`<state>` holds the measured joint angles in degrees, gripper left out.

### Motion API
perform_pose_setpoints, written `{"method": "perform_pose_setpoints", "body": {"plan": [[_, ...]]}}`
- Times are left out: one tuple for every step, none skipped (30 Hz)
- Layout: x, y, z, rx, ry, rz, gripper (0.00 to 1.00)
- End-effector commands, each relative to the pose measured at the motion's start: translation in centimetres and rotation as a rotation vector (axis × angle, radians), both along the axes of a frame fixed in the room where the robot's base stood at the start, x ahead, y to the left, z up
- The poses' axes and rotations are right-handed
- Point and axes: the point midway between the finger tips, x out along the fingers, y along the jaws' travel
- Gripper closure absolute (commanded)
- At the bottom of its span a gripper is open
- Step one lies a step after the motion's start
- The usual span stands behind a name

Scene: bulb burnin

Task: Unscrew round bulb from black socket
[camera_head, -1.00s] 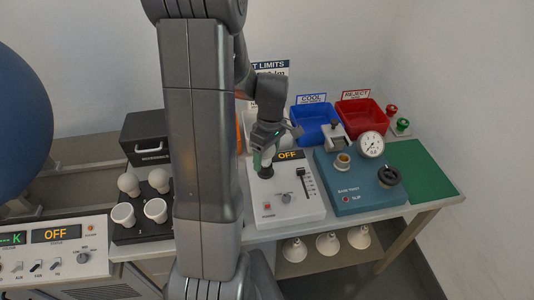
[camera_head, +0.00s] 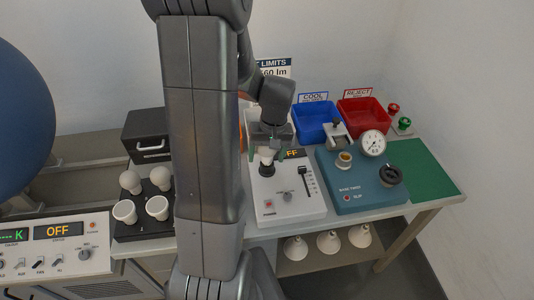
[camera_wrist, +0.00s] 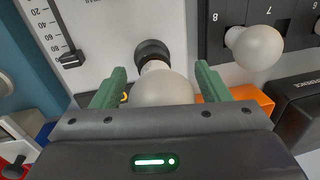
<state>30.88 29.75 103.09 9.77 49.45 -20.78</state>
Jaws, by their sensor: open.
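The round white bulb (camera_wrist: 162,86) stands in the black socket (camera_wrist: 152,52) on the white tester panel, its neck at the socket. My gripper (camera_wrist: 160,69) is open, with one green finger on each side of the bulb; I cannot tell whether either touches it. In the head view the bulb (camera_head: 266,155) shows between the fingers of my gripper (camera_head: 266,152), above the socket (camera_head: 266,170). My gripper body hides the near part of the bulb in the wrist view.
A numbered dark rack (camera_head: 134,232) at the left holds several bulbs; one bulb (camera_wrist: 257,47) shows in the wrist view. The panel's slider (camera_head: 308,176) and a teal base-twist unit (camera_head: 350,190) stand to the right. Blue (camera_head: 313,123) and red (camera_head: 362,112) bins are behind.

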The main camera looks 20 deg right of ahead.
Motion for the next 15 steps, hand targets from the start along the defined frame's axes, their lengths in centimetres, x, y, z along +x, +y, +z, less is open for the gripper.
{"method": "perform_pose_setpoints", "body": {"plan": [[0.0, 0.0, -0.02, 0.0, 0.0, 0.001, 0.31], [0.0, 0.0, -0.04, 0.0, 0.0, 0.001, 0.31], [0.01, -0.01, -0.05, 0.0, 0.0, 0.001, 0.31], [0.01, -0.01, -0.04, 0.0, 0.0, 0.001, 0.31], [0.01, 0.0, -0.01, 0.0, 0.0, 0.002, 0.31], [0.01, 0.0, 0.0, 0.0, 0.0, 0.002, 0.31], [0.01, 0.0, 0.0, 0.0, 0.0, 0.002, 0.31], [0.01, 0.0, 0.0, 0.0, 0.0, 0.002, 0.33], [0.01, 0.0, 0.0, 0.0, 0.0, 0.002, 0.41], [0.01, 0.0, 0.0, 0.0, 0.0, 0.002, 0.47], [0.01, 0.0, 0.0, 0.0, 0.0, 0.002, 0.52], [0.01, -0.01, -0.01, 0.0, 0.0, 0.002, 0.6], [0.01, -0.01, -0.01, 0.0, 0.0, 0.003, 0.66], [0.01, -0.01, -0.01, 0.0, 0.0, 0.003, 0.69], [0.01, -0.01, -0.01, -0.001, 0.0, 0.003, 0.7]]}}
